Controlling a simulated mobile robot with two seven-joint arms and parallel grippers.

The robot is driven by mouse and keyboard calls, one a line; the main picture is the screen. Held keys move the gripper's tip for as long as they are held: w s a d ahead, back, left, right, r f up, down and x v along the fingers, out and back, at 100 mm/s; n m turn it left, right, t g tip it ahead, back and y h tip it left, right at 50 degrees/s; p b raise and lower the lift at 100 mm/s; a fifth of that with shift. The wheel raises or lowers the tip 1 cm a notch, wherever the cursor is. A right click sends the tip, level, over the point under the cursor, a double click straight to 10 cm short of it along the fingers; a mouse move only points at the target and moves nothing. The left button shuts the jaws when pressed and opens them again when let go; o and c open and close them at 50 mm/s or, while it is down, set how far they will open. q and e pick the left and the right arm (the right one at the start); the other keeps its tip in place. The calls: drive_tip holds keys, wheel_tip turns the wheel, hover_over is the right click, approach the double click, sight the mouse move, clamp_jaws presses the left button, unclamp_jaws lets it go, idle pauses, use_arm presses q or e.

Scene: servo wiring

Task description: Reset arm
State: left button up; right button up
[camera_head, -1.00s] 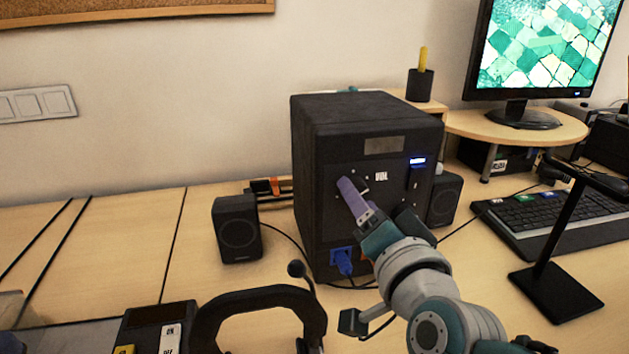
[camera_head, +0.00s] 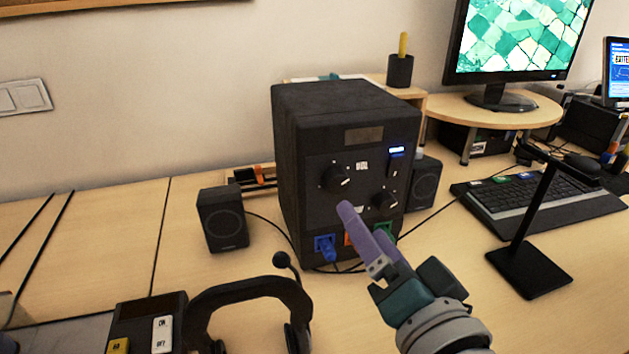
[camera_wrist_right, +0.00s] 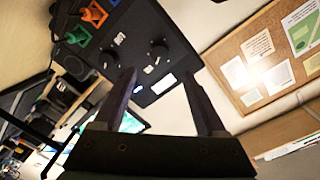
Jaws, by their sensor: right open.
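My right gripper (camera_head: 362,230) is in front of the black box and a little away from its face. In the wrist view my right gripper (camera_wrist_right: 160,84) has its two dark fingers spread, with nothing between them. The black box (camera_head: 358,155) stands upright on the desk. A blue plug (camera_head: 326,248) sits at the lower left socket. The orange and green sockets beside it are partly hidden by my gripper. My left gripper is not in view.
Small speakers (camera_head: 222,219) flank the box. A headset (camera_head: 250,296) lies in front, near a switch box (camera_head: 148,325). A black stand (camera_head: 530,262), keyboard (camera_head: 530,195) and monitor (camera_head: 515,40) are at the right. Cables run along the desk. The desk at left is mostly clear.

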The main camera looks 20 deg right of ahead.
drive_tip(key=shift+s, duration=0.4)
drive_tip(key=s+d+r+n+g+p, duration=0.1)
drive_tip(key=s+r+n+g+p, duration=0.3)
drive_tip(key=s, duration=0.3)
drive_tip(key=s+d+r+n+g+p, duration=0.1)
drive_tip(key=s+n+g+p, duration=0.3)
drive_tip(key=s, duration=0.3)
drive_tip(key=s+d+r+n+g+p, duration=0.1)
drive_tip(key=s+r+n+g+p, duration=0.15)
drive_tip(key=s+g, duration=0.4)
wheel_tip(320, 180, up, 38)
drive_tip(key=p, duration=3.7)
drive_tip(key=shift+s+d+n+t, duration=0.2)
drive_tip(key=shift+s+n+t, duration=0.15)
drive_tip(key=shift+s+n, duration=0.1)
drive_tip(key=shift+f, duration=0.1)
